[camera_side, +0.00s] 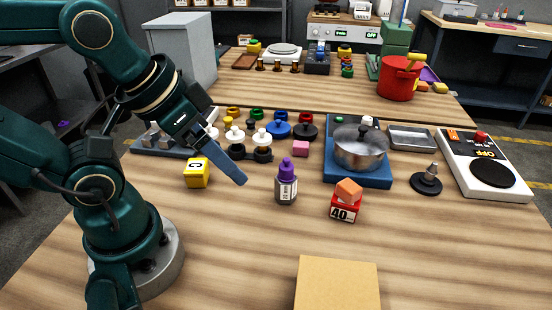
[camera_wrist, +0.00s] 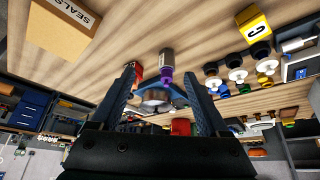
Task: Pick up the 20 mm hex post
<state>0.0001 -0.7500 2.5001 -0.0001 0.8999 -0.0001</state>
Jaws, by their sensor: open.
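No part is clearly readable as the 20 mm hex post. A grey post with a purple top (camera_side: 286,184) and a small white label stands upright on the bench in the side view; its label is too small to read surely. It also shows between and beyond my fingers in the wrist view (camera_wrist: 166,62). A metal stepped post on a round black base (camera_side: 427,181) stands further right. My gripper (camera_side: 236,172) is open and empty, above the bench and left of the purple-topped post, apart from it. In the wrist view its two fingers (camera_wrist: 160,80) are spread wide.
A yellow cube (camera_side: 198,173) and several knobbed discs (camera_side: 262,140) lie near my gripper. A red "40" block (camera_side: 345,207) with an orange piece is right of the purple-topped post. A metal pan (camera_side: 358,148) sits on a blue base. A cardboard box (camera_side: 337,283) is in front.

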